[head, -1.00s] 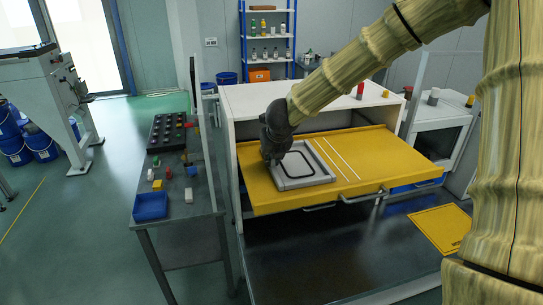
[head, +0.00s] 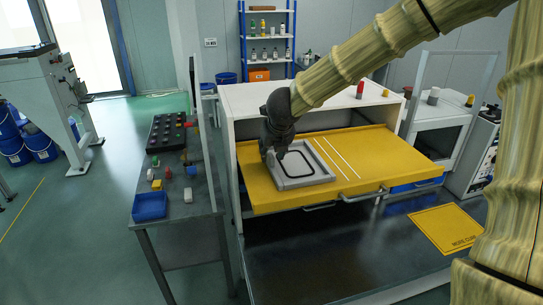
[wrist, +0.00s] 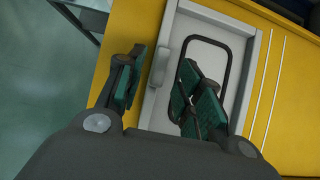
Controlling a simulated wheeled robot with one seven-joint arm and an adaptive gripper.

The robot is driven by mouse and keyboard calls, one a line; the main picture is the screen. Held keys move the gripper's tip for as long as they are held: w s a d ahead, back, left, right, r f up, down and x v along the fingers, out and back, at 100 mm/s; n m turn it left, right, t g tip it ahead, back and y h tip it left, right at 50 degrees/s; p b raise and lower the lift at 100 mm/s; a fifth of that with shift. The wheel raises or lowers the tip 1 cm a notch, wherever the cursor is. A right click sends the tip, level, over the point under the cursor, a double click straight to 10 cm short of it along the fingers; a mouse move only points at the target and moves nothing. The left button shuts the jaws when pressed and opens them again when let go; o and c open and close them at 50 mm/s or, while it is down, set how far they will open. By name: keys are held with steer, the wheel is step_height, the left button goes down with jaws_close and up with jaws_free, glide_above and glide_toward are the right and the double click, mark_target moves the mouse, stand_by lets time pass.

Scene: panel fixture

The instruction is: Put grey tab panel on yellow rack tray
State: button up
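The grey tab panel (head: 318,177) is a flat plate with a raised light rim and a black rounded outline. It lies flat on the left part of the pulled-out yellow rack tray (head: 375,150). In the wrist view the panel (wrist: 213,30) has a small grey tab (wrist: 160,66) on its left edge. My gripper (head: 274,156) is low over the panel's left side. In the wrist view its green-padded fingers (wrist: 163,62) are spread, one on each side of the tab, with visible gaps. The gripper holds nothing. Its height above the tray (wrist: 122,20) is hard to judge.
The tray sticks out of a white cabinet (head: 230,100); two white strips lie right of the panel. A side table (head: 180,222) with a blue bin (head: 150,206) and small parts stands left, behind a clear upright pane. The tray's right half is clear.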

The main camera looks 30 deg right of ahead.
steer(key=b+v, duration=0.1)
steer(key=v, duration=0.7)
steer(key=shift+r+b, duration=0.3)
steer(key=shift+s, duration=0.15)
steer(key=shift+d, duration=0.1)
